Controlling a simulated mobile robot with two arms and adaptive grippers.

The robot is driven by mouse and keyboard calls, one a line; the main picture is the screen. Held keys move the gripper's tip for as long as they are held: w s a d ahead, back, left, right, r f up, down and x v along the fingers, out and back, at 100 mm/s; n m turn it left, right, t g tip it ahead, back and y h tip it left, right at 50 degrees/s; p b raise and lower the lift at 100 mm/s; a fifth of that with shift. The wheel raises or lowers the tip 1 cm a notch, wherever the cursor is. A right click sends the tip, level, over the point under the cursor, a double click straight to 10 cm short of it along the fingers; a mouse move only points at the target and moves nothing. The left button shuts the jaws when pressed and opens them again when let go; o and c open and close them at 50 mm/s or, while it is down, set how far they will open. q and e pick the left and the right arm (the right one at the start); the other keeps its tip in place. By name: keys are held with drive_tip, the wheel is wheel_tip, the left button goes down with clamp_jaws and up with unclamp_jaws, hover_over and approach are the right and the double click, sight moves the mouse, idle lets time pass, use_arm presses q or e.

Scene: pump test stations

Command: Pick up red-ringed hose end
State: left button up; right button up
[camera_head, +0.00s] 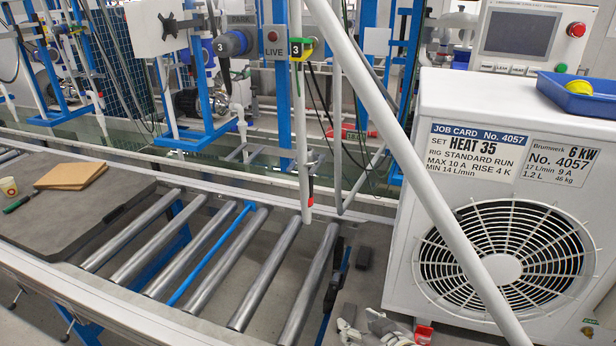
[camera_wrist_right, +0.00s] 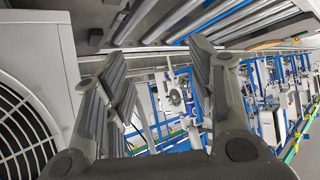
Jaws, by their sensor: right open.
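A pale, upright tube (camera_head: 302,130) hangs in the middle of the head view, with a small red band (camera_head: 311,188) near its lower end, over the roller conveyor. It looks like the red-ringed hose end. My right gripper (camera_head: 372,324) is low in the head view, below and right of that end, apart from it. In the right wrist view its jaws (camera_wrist_right: 158,62) are open, with nothing between them but distant background. I cannot make out the red band in that view. My left gripper is not in view.
A white fan unit (camera_head: 468,104) stands close on the right, with a blue tray (camera_head: 560,95) on top. A long pale tube (camera_head: 425,185) slants across the view. Rollers (camera_head: 205,235) and a grey board (camera_head: 50,220) lie left. Blue-framed test stations stand behind.

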drive_tip(key=w+a+r+n+t+y, duration=0.2)
drive_tip(key=w+a+r+t+y, duration=0.15)
drive_tip(key=w+r, duration=0.7)
drive_tip(key=n+y, duration=0.2)
drive_tip(key=y, duration=0.1)
approach(311, 182)
drive_tip(key=x, duration=0.2)
drive_tip(key=shift+t, duration=0.35)
drive_tip(key=x, duration=0.4)
drive_tip(key=shift+w+a+f+p, duration=0.1)
drive_tip(key=shift+a+f+p, duration=0.2)
drive_tip(key=shift+f+p, duration=0.1)
drive_tip(key=shift+w+a, duration=0.2)
drive_tip(key=shift+w, duration=0.1)
drive_tip(key=shift+p+x, duration=0.85)
drive_tip(key=shift+x, duration=1.45)
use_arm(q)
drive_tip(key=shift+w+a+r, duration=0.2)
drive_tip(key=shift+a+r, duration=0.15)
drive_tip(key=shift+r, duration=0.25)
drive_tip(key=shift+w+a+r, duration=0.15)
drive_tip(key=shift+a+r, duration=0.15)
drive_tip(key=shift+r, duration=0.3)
use_arm(e)
drive_tip(key=shift+c, duration=0.4)
drive_tip(key=c, duration=1)
drive_tip(key=shift+r, duration=0.15)
clamp_jaws()
